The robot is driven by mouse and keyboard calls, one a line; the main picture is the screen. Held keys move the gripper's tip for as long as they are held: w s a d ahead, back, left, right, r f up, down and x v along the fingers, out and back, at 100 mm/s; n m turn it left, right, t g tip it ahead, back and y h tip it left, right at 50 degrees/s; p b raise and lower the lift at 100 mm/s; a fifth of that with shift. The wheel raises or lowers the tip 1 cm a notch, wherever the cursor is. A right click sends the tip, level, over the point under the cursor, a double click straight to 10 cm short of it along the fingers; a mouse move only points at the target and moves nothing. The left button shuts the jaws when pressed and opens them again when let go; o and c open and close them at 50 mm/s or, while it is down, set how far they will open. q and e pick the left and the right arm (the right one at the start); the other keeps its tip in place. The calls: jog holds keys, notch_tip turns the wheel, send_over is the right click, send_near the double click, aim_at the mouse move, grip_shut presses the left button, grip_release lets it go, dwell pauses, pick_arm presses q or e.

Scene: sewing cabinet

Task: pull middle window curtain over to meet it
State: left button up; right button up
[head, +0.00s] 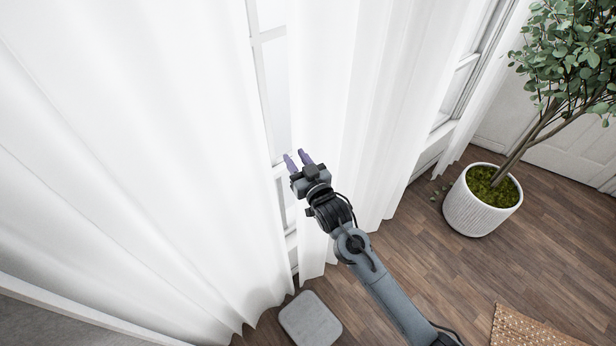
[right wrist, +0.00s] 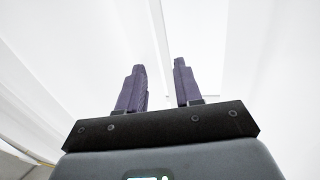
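A white curtain (head: 130,150) fills the left of the head view. Another white curtain (head: 365,110) hangs in the middle. A narrow strip of window (head: 270,80) shows between them. My right gripper (head: 298,158) is in front of this gap, by the left edge of the middle curtain. Its two purple fingers stand apart with no fabric seen between them; the right wrist view also shows the fingers (right wrist: 160,88) apart against white. I cannot tell whether a finger touches the curtain. My left gripper is not in view.
A potted tree in a white ribbed pot (head: 482,205) stands at the right. A grey square object (head: 310,320) lies on the wooden floor (head: 440,270) below the gap. A woven rug (head: 530,330) lies at the lower right. Another window (head: 470,70) shows right of the middle curtain.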

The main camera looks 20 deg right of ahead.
jog(key=s+b, duration=0.1)
jog(key=s, duration=0.7)
jog(key=shift+d+b, duration=0.2)
jog(key=shift+b, duration=0.1)
jog(key=shift+s, duration=0.1)
jog(key=s+f+g+p, duration=0.2)
jog(key=s+g, duration=0.2)
jog(key=s, duration=0.6)
jog(key=s+d+f+n+g+p, duration=0.1)
jog(key=s+f+g+p, duration=0.2)
jog(key=s, duration=0.7)
jog(key=s+f+g+p, duration=0.2)
jog(key=s+g, duration=0.5)
jog(key=s, duration=0.4)
jog(key=shift+d+f+h+p, duration=0.15)
jog(key=shift+f+h+p, duration=0.2)
jog(key=shift+f, duration=0.25)
